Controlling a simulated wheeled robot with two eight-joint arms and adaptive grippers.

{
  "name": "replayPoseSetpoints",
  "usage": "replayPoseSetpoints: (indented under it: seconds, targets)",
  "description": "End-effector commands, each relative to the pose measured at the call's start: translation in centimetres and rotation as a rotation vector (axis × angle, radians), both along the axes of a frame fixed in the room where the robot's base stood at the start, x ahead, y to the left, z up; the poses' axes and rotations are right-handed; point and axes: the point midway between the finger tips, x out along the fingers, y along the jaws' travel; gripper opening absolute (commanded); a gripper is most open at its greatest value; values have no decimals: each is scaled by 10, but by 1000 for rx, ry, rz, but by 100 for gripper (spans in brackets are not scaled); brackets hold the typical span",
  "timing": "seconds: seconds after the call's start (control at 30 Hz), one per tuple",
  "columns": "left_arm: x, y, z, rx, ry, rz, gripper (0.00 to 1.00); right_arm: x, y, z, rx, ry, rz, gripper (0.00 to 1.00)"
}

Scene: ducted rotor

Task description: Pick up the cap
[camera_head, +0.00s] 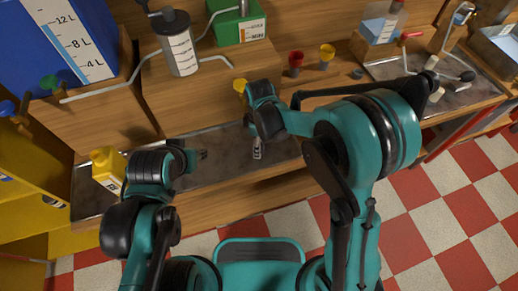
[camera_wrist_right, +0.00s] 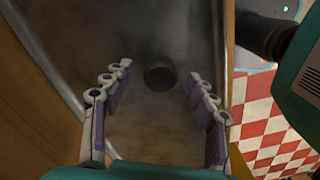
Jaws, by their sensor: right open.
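The cap (camera_wrist_right: 160,77) shows in the right wrist view as a small dark round piece on a grey metal surface (camera_wrist_right: 150,130). It lies between the lines of my right gripper's two fingers, near the level of their tips. No finger touches it in the picture. My right gripper (camera_head: 257,151) is open and points down over the grey worktop (camera_head: 222,148) in the head view. I cannot make out the cap in the head view. My left gripper (camera_head: 202,155) hangs over the left part of the worktop; its fingers are too small and dark to read.
A yellow bottle (camera_head: 107,172) stands at the worktop's left end. Behind are a wooden step with a grey-white jar (camera_head: 180,52), pipes and a green box (camera_head: 238,25). A red cup (camera_head: 295,63) and a yellow cup (camera_head: 327,55) stand farther right.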

Motion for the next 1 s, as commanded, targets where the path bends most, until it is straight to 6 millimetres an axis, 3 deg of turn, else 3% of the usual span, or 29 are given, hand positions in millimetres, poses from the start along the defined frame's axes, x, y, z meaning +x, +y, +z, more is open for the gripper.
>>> replayPoseSetpoints:
  seconds: [0.2,0.37,0.77,1.0]
  targets:
    - [0,0,0,0,0,0,40,0,0,-2,0,0,0,58]
    - [0,0,0,0,0,0,40,0,0,-2,0,0,0,23]
    - [0,0,0,0,0,0,40,0,0,-1,0,0,-1,21]
    - [0,0,11,0,0,0,40,0,0,20,0,0,-1,21]
